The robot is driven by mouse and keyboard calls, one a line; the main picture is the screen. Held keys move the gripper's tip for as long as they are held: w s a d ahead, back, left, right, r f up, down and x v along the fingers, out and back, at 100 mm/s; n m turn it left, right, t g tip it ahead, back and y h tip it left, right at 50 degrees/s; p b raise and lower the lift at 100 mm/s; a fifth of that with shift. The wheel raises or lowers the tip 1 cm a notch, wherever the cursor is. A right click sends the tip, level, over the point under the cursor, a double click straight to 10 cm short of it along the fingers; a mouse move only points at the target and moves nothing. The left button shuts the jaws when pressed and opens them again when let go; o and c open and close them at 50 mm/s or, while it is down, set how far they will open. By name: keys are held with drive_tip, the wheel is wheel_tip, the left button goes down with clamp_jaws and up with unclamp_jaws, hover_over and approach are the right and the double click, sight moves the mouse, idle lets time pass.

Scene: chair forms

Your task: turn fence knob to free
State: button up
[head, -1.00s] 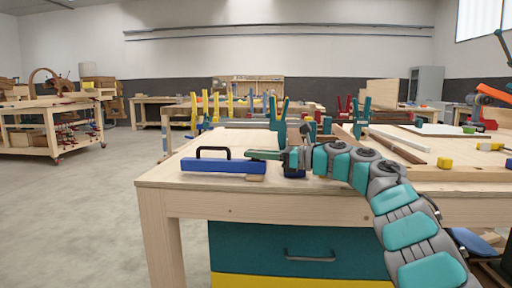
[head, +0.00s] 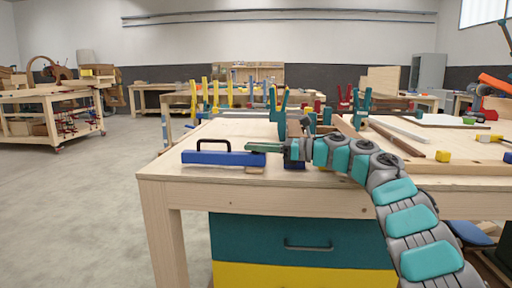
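A long blue bar with a black loop handle (head: 223,158), which looks like the fence, lies along the front left of the workbench top. My gripper (head: 264,147) reaches in from the right, low over the bench, its dark green finger pointing left at the bar's right end. Whether it touches the bar cannot be told. I see the fingers from the side, so their opening does not show. A small dark blue part (head: 294,164) shows below my wrist. No knob can be clearly made out; my gripper and wrist cover that spot.
The wooden workbench (head: 157,172) has teal and yellow drawers below. Teal clamps (head: 279,112) stand upright behind my wrist. The floor at left is clear up to a wooden cart (head: 52,119).

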drive_tip(key=o, duration=0.5)
drive_tip(key=shift+c, duration=0.2)
drive_tip(key=shift+s+d+b, duration=0.2)
drive_tip(key=shift+d+b, duration=0.1)
drive_tip(key=shift+d, duration=0.95)
drive_tip(key=shift+s+d+b, duration=0.2)
drive_tip(key=shift+d+b, duration=0.05)
drive_tip(key=shift+d, duration=1.05)
drive_tip(key=shift+s+d+b, duration=0.2)
drive_tip(key=shift+d+b, duration=0.1)
drive_tip(key=shift+d, duration=0.95)
